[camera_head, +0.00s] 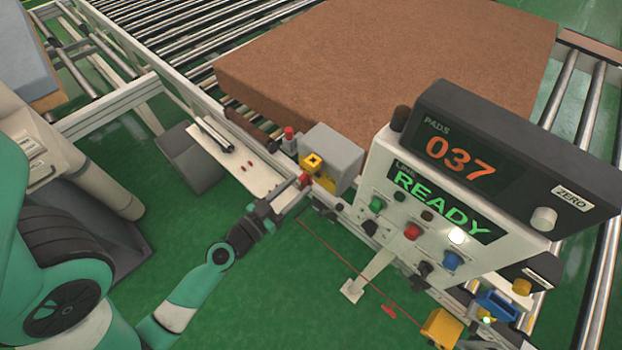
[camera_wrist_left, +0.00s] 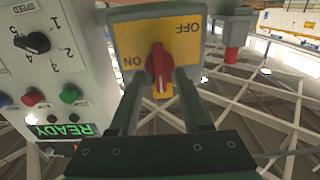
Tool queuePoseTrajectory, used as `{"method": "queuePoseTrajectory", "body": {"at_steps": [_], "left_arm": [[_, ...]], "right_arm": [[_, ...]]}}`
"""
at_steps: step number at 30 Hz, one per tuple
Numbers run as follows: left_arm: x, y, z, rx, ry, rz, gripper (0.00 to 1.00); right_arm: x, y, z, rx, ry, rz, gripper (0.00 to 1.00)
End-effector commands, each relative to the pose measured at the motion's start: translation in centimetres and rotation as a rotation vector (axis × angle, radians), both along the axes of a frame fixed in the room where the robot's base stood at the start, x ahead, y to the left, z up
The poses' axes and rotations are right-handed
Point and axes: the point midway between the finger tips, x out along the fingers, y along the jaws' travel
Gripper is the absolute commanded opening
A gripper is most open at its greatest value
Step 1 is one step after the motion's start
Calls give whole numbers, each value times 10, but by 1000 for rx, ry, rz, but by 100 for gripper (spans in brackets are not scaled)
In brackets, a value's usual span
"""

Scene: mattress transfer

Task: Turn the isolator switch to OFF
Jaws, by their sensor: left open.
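The isolator switch is a grey box (camera_head: 335,150) with a yellow front plate (camera_head: 328,182), standing left of the control console in the head view. Its red knob (camera_head: 305,180) is partly hidden there by my left gripper (camera_head: 298,186). In the left wrist view the yellow plate (camera_wrist_left: 181,40) shows ON at left and OFF at upper right, lettered upside down. The red knob (camera_wrist_left: 159,66) stands roughly upright in that picture. My left gripper (camera_wrist_left: 160,84) is open, with one finger on each side of the knob. Finger contact is unclear. My right gripper is not in view.
The console (camera_head: 400,190) reads READY and carries several buttons and knobs. A display box (camera_head: 470,125) reading 037 sits on top. A red button post (camera_head: 290,138) stands beside the isolator box. A brown mattress (camera_head: 400,65) lies on rollers behind.

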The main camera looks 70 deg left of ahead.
Motion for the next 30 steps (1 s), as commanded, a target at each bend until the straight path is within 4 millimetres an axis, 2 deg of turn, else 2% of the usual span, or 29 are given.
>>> {"method": "queuePoseTrajectory", "body": {"at_steps": [9,11,17,18,30], "left_arm": [[1,2,0,0,0,4,48],[1,2,0,0,0,4,38],[1,2,0,0,0,4,2],[1,2,0,0,0,4,0],[1,2,0,-12,-6,4,0]], "right_arm": [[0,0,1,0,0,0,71],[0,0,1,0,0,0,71],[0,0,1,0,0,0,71],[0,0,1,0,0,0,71],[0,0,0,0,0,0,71]]}}
